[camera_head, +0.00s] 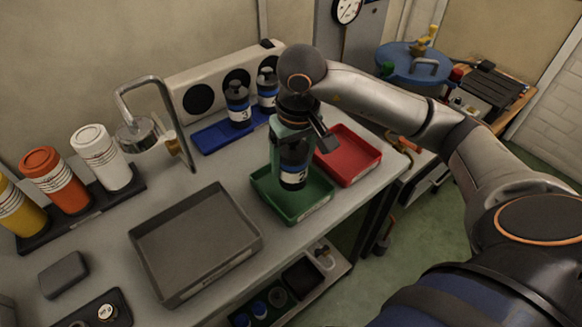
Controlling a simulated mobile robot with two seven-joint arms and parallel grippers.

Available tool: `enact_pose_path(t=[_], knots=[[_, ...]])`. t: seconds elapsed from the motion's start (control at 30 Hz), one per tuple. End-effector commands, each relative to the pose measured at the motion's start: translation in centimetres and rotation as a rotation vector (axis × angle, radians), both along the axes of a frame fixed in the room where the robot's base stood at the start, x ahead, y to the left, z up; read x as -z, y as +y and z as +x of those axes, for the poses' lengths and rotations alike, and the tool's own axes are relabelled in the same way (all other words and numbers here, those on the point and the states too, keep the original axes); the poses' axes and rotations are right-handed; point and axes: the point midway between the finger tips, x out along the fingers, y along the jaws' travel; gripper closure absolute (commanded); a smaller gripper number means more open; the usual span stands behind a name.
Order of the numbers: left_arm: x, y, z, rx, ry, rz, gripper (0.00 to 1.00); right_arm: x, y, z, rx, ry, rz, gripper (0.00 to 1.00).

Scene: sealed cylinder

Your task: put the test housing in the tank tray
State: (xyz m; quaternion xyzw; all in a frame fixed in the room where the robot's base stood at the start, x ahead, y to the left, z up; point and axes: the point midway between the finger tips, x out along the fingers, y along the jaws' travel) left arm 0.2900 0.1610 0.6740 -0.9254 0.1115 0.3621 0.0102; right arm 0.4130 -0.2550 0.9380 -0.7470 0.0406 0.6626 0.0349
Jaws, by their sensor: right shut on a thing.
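My right gripper (291,140) points down over the green tray (262,197) and is shut on a dark cylinder with a blue-and-white band (293,177), which looks like a test housing. The cylinder is upright, and its lower end is over or inside the green tray; I cannot tell whether it touches the floor. The gripper hides its top. Two similar dark bottles (238,104) (267,90) stand in a blue tray (213,137) at the back. I cannot read which tray is the tank tray. My left gripper is out of view.
A red tray (362,157) adjoins the green one at right. An empty grey tray (165,287) lies front left. A metal stand (187,150) rises behind it. White, orange and yellow containers (62,190) stand at left. A speaker-like panel (197,98) backs the blue tray.

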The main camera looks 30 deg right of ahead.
Motion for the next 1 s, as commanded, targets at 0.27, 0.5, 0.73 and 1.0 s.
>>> enact_pose_path(t=[0.27,0.5,0.73,1.0], knots=[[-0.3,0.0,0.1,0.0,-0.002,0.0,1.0,2.4,-0.3,1.0,-0.001,0.003,0.002,1.0],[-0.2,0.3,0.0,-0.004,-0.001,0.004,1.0,4.3,-0.4,1.1,-0.002,-0.003,0.001,1.0],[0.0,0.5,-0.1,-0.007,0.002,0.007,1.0,4.3,-0.4,1.1,-0.001,-0.004,0.001,1.0],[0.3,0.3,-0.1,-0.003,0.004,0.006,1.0,4.7,-0.4,1.0,-0.002,-0.001,0.001,0.1]])
